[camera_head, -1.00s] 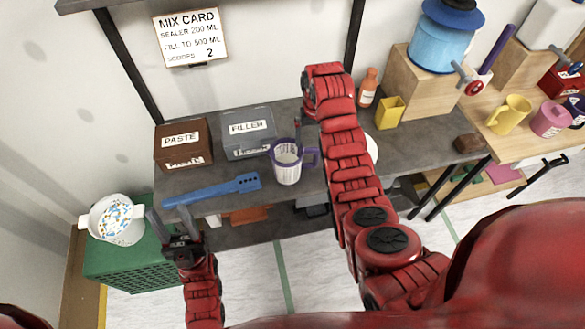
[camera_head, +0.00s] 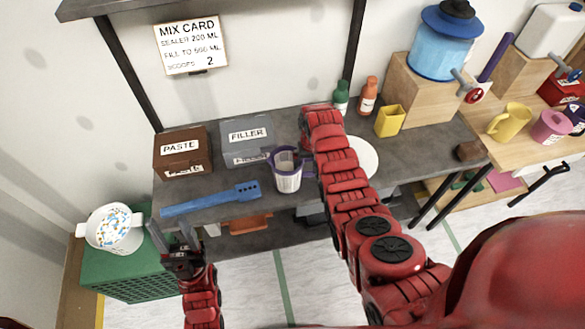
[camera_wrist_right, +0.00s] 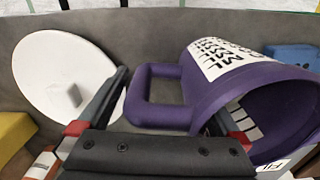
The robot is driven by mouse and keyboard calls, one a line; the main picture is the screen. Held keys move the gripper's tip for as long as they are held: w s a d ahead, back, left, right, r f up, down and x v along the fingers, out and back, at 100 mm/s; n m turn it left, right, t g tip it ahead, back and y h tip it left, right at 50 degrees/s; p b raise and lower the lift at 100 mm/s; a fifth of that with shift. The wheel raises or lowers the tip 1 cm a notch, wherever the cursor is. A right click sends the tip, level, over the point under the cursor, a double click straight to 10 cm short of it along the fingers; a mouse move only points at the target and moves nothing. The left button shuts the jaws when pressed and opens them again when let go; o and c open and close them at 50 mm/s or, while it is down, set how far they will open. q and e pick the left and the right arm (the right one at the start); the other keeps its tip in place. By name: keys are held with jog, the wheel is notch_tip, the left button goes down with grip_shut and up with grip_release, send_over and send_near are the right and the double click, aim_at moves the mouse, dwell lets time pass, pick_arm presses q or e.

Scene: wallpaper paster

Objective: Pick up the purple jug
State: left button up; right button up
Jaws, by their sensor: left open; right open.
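The purple jug (camera_head: 288,172) stands on the grey bench, with a purple rim and handle and a pale printed label. In the right wrist view the jug (camera_wrist_right: 205,85) fills the right side, its handle between the fingers of my open right gripper (camera_wrist_right: 172,100). I cannot tell whether the fingers touch it. In the head view my right forearm comes down just right of the jug and mostly hides that gripper. My left gripper (camera_head: 170,235) is open and empty in front of the bench's left end, near the blue paddle.
The blue paddle (camera_head: 211,199) lies left of the jug. A brown PASTE box (camera_head: 182,170) and a grey FILLER box (camera_head: 246,153) stand behind. A white disc (camera_head: 363,157), a yellow container (camera_head: 389,121) and bottles are to the right. A white bowl (camera_head: 113,240) sits on a green crate (camera_head: 105,272).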

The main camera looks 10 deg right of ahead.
jog(key=shift+f, duration=0.2)
jog(key=shift+r, duration=0.1)
grip_shut()
